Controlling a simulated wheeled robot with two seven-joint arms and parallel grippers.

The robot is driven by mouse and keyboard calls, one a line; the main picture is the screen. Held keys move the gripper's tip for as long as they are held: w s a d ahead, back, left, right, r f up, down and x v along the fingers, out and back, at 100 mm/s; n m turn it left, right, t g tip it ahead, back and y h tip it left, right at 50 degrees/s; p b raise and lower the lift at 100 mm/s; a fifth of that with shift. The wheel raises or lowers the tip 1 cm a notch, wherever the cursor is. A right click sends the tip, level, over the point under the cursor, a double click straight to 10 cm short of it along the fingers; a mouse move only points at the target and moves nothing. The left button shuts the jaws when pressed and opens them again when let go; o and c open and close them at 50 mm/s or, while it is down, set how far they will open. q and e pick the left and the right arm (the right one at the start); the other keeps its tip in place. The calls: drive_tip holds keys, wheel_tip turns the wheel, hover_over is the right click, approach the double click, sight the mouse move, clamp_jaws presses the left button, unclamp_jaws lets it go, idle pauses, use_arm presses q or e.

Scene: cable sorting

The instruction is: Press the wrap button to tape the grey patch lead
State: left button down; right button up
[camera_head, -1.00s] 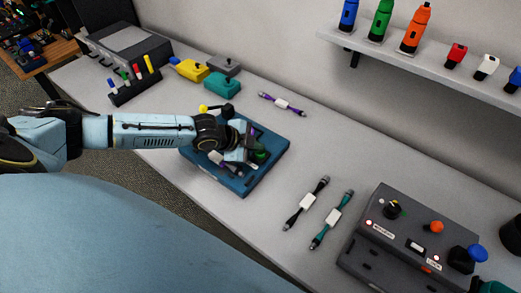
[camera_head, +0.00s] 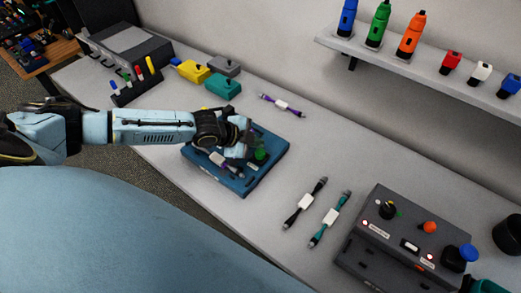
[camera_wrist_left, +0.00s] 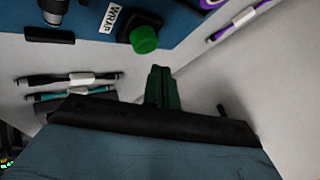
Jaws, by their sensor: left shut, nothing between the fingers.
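The blue wrap station (camera_head: 272,168) lies on the grey table, left of the picture's middle. Its round green button (camera_head: 260,153) is beside my left gripper (camera_head: 247,147). In the left wrist view the green button (camera_wrist_left: 144,39) stands on a dark base next to a WRAP label (camera_wrist_left: 113,18). My left gripper's fingers (camera_wrist_left: 161,72) are shut and empty, and appear just off the button in that view.
A black lead (camera_head: 306,203) and a teal lead (camera_head: 331,217) lie to the right. A purple lead (camera_head: 282,105) lies behind the station. A grey control box (camera_head: 385,240) stands at the right. Yellow (camera_head: 193,70) and teal (camera_head: 222,86) boxes stand behind my arm.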

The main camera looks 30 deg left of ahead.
wheel_tip(320, 180, up, 5)
drive_tip(key=p, duration=0.4)
drive_tip(key=shift+r+p, duration=0.1)
drive_tip(key=shift+p, duration=0.2)
idle(0.5)
